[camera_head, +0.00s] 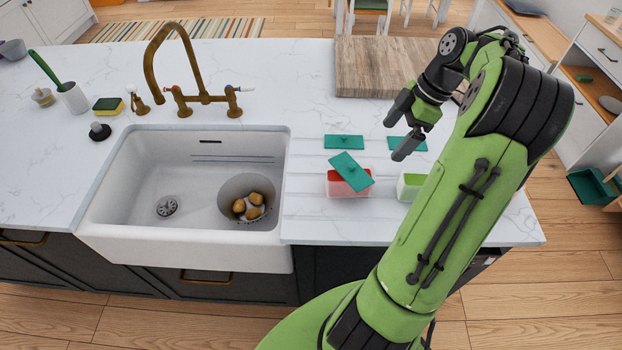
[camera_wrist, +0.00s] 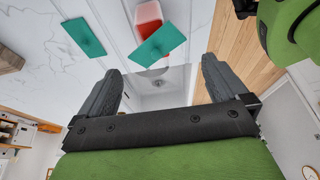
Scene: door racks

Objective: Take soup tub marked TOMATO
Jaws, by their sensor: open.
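A tub with red contents (camera_head: 345,190) stands on the counter right of the sink; a teal lid (camera_head: 351,171) lies tilted across part of its top. The tub (camera_wrist: 148,14) and its lid (camera_wrist: 158,43) also show in the wrist view. A second tub, with green contents (camera_head: 411,182), stands to its right, partly hidden by my arm. No TOMATO marking is readable on either. My gripper (camera_head: 402,128) is open and empty above the counter, behind and right of the red tub. Its spread fingers (camera_wrist: 161,72) show in the wrist view.
Two flat teal lids lie behind the tubs, one at left (camera_head: 343,142) and one under my gripper (camera_head: 409,144). The white sink (camera_head: 125,190) holds a round colander (camera_head: 262,183) with potatoes. A wooden board (camera_head: 375,65) lies at the back.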

